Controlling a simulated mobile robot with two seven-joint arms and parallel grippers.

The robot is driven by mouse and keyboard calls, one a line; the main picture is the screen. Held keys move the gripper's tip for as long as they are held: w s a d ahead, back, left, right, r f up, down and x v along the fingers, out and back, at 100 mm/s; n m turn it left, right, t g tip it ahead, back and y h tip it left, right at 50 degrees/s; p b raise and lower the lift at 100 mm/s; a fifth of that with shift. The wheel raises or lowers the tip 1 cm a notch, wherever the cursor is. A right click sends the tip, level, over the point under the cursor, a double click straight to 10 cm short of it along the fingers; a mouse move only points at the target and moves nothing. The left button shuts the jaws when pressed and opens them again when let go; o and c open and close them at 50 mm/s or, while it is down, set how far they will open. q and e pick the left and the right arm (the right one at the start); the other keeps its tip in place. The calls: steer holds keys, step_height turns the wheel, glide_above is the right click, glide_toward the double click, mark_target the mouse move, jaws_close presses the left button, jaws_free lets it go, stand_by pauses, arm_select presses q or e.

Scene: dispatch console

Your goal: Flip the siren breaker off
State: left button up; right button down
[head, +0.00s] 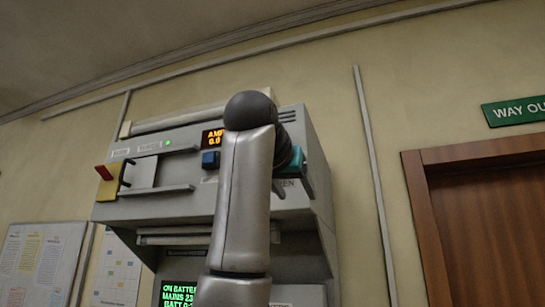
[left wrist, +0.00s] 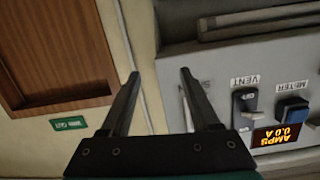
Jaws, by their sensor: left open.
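The grey console (head: 160,212) is on the wall in the head view. My left arm reaches up in front of its right part and hides much of the panel. My left gripper (head: 280,188) is by the panel's right end, mostly behind my arm. In the left wrist view, which is upside down, the left gripper (left wrist: 159,74) is open, with nothing between its fingers. The siren breaker cannot be made out clearly; a label starting with S shows beside the right-hand finger, which covers that spot. The vent breaker (left wrist: 245,100) shows to the right, marked OFF.
A blue meter button (left wrist: 291,106) and a lit amps display (left wrist: 277,136) reading 0.0 A are beside the vent breaker. A red and yellow part (head: 107,178) sticks out at the console's left end. A brown door (head: 490,220) is at the right.

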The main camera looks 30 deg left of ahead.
arm_select(q)
steer(key=s+a+r+n+t, duration=0.1)
steer(key=s+a+r+t, duration=0.1)
steer(key=s+r, duration=1.15)
steer(key=p+x, duration=0.6)
steer(key=x, duration=0.9)
steer(key=shift+a+f+y, duration=0.3)
steer(key=shift+y, duration=0.1)
steer(key=shift+s, duration=0.1)
steer(key=shift+c, duration=0.2)
jaws_close()
